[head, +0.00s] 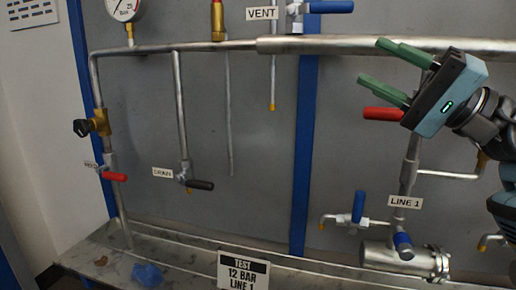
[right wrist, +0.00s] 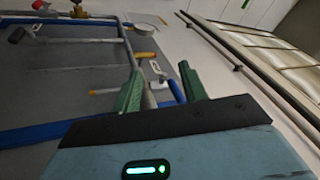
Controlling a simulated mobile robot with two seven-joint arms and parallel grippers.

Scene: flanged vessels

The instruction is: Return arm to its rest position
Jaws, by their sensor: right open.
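My right gripper (head: 395,75) is at the upper right of the head view, its two green fingers spread apart with nothing between them. It is in front of the upper horizontal pipe (head: 350,45) and a red-handled valve (head: 383,114), which it overlaps in the picture. I cannot tell how far it is from them. In the right wrist view the open green fingers (right wrist: 160,90) point towards the pipework, with no object held. My left gripper is not in view.
A grey panel with blue uprights (head: 304,150) carries pipes, a gauge (head: 124,8) and valves labelled VENT (head: 262,13), DRAIN (head: 163,172) and LINE 1 (head: 405,202). A TEST 12 BAR sign (head: 243,270) stands at the ledge. A blue crumpled item (head: 147,274) lies on the ledge.

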